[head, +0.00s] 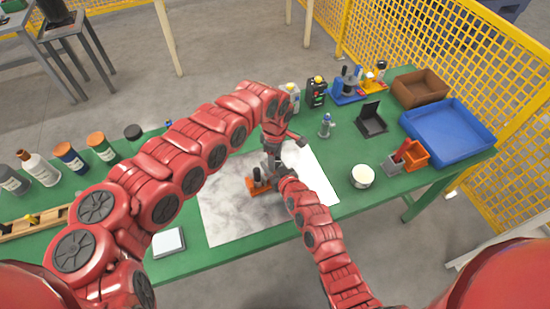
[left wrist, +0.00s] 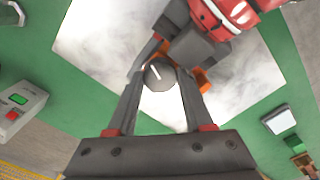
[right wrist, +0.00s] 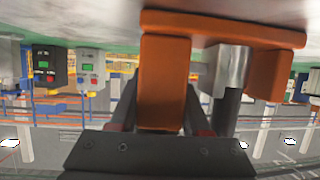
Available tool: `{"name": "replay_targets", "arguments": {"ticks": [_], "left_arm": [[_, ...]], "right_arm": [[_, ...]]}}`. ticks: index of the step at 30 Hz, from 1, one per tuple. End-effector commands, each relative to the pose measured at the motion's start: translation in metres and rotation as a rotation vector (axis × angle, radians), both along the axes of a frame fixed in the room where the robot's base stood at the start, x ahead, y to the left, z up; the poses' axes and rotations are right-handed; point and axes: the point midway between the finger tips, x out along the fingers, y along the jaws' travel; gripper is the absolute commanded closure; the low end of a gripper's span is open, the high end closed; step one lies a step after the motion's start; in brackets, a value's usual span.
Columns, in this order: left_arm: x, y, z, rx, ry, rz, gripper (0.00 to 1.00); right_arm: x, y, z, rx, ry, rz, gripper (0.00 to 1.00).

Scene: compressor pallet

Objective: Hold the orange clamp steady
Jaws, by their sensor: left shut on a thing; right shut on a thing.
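The orange clamp (head: 260,187) stands on a white marbled sheet (head: 222,208) on the green table. My right gripper (right wrist: 163,112) is shut on an upright orange block of the clamp (right wrist: 164,75). The right wrist view is upside down; a silver cylinder (right wrist: 232,66) with a dark part above it stands beside the block. My left gripper (left wrist: 160,78) is shut on a round grey part with a white line on its top (left wrist: 158,76), just beside the orange clamp (left wrist: 203,80). In the head view the grippers partly hide the clamp.
A white cup (head: 362,177), orange bin (head: 414,154), blue tray (head: 448,130) and brown box (head: 420,88) stand to the right. Several bottles (head: 70,158) line the left side. A small white-topped box (head: 169,242) lies near the front edge. A yellow mesh fence (head: 440,50) stands behind.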

Motion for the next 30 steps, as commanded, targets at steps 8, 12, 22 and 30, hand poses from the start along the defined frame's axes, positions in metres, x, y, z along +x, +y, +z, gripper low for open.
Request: {"name": "replay_targets", "arguments": {"ticks": [8,12,22,30], "left_arm": [[0.0005,-0.0001,0.0003,-0.001,-0.002,-0.004,1.00],[0.0006,-0.0001,0.0004,-0.001,-0.002,-0.029,1.00],[0.0003,0.0003,0.0003,0.001,0.000,-0.225,1.00],[-0.0004,0.0007,-0.0003,0.002,0.002,-0.479,1.00]], "right_arm": [[-0.0003,0.0002,-0.0006,0.000,0.001,0.001,1.00],[-0.0003,0.0002,-0.0006,0.000,0.001,0.001,1.00],[-0.0003,0.0002,-0.0005,0.000,0.001,0.001,1.00],[-0.0003,0.0002,-0.0005,0.000,0.001,0.001,1.00]]}}
